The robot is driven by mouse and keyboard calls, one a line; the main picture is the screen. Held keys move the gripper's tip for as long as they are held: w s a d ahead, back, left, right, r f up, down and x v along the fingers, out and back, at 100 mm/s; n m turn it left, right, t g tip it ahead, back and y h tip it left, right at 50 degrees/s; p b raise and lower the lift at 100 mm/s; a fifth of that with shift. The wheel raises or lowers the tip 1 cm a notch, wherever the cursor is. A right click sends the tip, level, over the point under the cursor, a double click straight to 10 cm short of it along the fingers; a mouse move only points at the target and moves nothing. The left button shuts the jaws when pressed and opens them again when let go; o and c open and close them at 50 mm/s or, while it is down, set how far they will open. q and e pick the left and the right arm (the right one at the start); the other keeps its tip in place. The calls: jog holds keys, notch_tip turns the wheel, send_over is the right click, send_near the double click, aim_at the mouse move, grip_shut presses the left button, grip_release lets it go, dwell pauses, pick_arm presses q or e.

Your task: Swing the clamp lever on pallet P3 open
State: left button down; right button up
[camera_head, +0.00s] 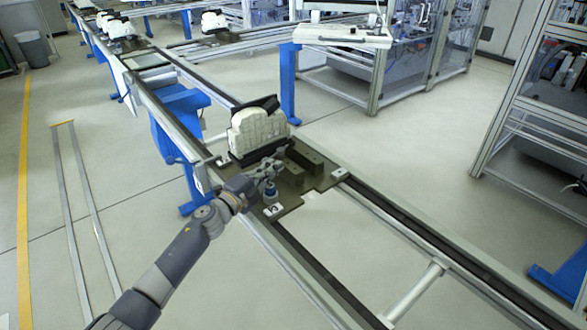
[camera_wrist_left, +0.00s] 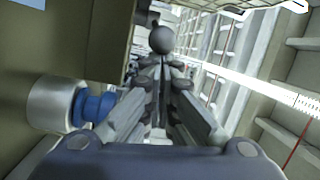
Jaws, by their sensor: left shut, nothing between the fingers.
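Pallet P3 (camera_head: 318,185) is a dark olive plate on the rail line, with a numbered white tag (camera_head: 275,211) at its near corner. My left gripper (camera_head: 272,168) reaches over the pallet from the left, close to the clamp area. In the left wrist view, my left gripper (camera_wrist_left: 160,82) has its fingers together with nothing between them. A dark ball knob (camera_wrist_left: 162,40), apparently the clamp lever's end, shows just beyond the fingertips. I cannot tell whether they touch. The rest of the lever is mostly hidden by the gripper. My right gripper is not in view.
A pale ribbed part (camera_head: 257,132) stands upright on the pallet behind my gripper. Dark blocks (camera_head: 305,155) sit to its right. A silver and blue cylinder (camera_wrist_left: 88,106) is close left of the fingers. Conveyor rails (camera_head: 420,235) run past the pallet.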

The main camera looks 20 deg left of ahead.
pick_arm(q)
jog(key=m+h, duration=0.1)
jog(key=a+g+h, duration=0.1)
jog(key=shift+w+m+h+b, duration=0.1)
jog(key=shift+m+h+b, duration=0.2)
jog(key=shift+m, duration=0.1)
jog(key=shift+a+f+b, duration=0.1)
jog(key=shift+a+b, duration=0.35)
jog(key=shift+a, duration=0.1)
jog(key=shift+a+b, duration=0.35)
jog(key=shift+a, duration=0.15)
jog(key=shift+w+a, duration=0.1)
jog(key=shift+a, duration=0.05)
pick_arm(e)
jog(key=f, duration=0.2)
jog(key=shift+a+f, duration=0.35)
pick_arm(q)
jog(key=shift+a+r, duration=0.1)
jog(key=shift+r, duration=0.1)
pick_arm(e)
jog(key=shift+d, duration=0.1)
